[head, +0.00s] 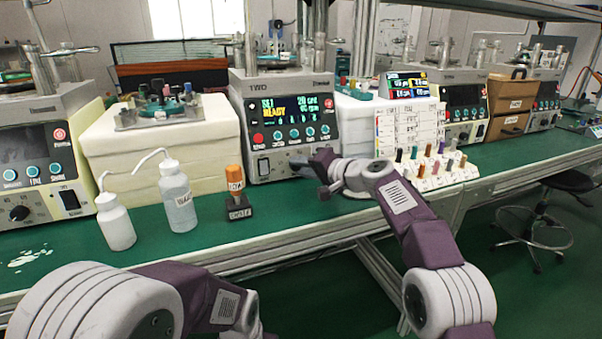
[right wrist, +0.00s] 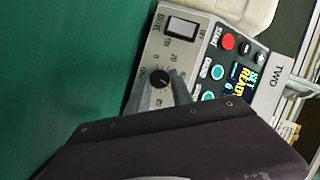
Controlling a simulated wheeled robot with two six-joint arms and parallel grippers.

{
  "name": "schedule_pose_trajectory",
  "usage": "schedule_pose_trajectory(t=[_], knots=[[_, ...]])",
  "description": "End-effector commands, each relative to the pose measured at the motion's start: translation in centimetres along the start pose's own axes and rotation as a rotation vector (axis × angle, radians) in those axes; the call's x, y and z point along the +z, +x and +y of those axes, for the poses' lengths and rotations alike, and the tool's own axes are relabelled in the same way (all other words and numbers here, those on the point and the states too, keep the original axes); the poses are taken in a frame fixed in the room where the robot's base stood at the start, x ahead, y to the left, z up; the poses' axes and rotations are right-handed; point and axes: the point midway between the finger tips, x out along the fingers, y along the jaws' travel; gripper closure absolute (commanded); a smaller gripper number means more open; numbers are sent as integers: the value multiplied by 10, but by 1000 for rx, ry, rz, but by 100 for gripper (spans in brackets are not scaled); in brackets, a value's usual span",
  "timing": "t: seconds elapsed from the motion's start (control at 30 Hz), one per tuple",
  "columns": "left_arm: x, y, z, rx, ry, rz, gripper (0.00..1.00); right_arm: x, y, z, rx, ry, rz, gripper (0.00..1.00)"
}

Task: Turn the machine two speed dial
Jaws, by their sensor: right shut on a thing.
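Machine two (head: 243,98) is a grey unit labelled TWO on the green bench, with a lit screen (head: 293,110) reading SET and READY. Its speed dial (right wrist: 160,77) is a small black knob on a numbered scale, seen in the right wrist view. My right gripper (head: 318,163) is at the lower front of the machine, and in the right wrist view its fingers (right wrist: 164,88) are shut on the dial from either side. In the head view the gripper hides the dial. My left arm comes in at the bottom left; its fingertips are out of frame.
A rocker switch (right wrist: 182,28) sits beside the dial, with a red START button (right wrist: 228,42) nearby. On the bench stand an orange-topped stamp (head: 236,190), two white bottles (head: 178,203) and a rack of coloured pegs (head: 437,172). Other machines stand to both sides.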

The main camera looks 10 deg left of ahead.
Motion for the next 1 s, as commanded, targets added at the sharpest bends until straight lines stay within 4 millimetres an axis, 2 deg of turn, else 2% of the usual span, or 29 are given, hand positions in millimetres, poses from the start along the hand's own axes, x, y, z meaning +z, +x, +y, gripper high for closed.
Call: schedule_pose_trajectory(t=[0.4,0.97,1.0], knots=[[2,14,0,0,0,0,100,-1,0,3,-73,159,-5,100],[2,15,0,0,0,0,100,-1,0,2,-84,182,-5,100],[2,15,0,0,0,0,100,-1,0,2,-84,182,-5,65]])
